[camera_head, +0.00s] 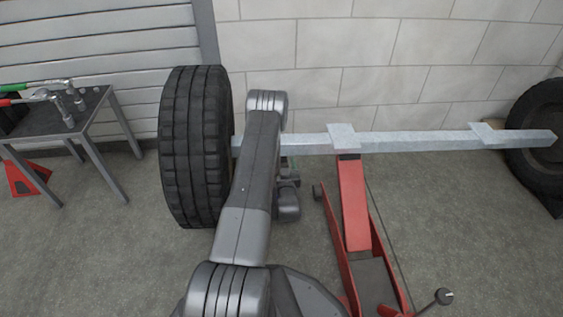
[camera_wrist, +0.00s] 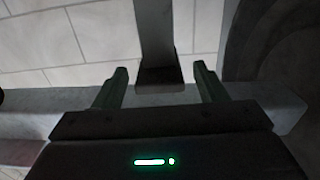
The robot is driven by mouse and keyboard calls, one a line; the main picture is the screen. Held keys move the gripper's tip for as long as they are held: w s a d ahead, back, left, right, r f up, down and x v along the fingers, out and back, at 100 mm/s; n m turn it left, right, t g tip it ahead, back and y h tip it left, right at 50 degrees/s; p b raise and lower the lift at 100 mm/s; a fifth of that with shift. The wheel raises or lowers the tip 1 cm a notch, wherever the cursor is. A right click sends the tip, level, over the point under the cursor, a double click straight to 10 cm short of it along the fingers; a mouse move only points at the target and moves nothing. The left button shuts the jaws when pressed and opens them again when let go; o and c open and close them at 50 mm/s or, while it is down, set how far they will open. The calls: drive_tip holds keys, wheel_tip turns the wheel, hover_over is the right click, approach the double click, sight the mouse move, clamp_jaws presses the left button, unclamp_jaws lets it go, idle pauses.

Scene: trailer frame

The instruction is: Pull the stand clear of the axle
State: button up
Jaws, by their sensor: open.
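The pale grey axle (camera_head: 400,142) runs across the head view to a big tyre (camera_head: 190,145) on the left. My gripper (camera_wrist: 161,70) is open, and its fingers stand on either side of a grey upright post (camera_wrist: 155,35) with a dark end at the axle. This post looks like the stand's column. I see a gap between each finger and the post. In the head view my arm hides the spot, and I cannot make out the stand there. The wrist view shows the axle (camera_wrist: 30,99) behind the fingers and the tyre (camera_wrist: 272,45) at right.
A red floor jack (camera_head: 353,200) reaches up under the axle, to the right of my arm. A small table (camera_head: 60,115) with tools stands at far left, with a red stand (camera_head: 27,178) beneath it. A second tyre (camera_head: 540,135) is at far right. The block wall (camera_head: 340,50) is behind.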

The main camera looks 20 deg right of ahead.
drive_tip(key=shift+b+x, duration=0.3)
drive_tip(key=shift+x, duration=1.25)
clamp_jaws()
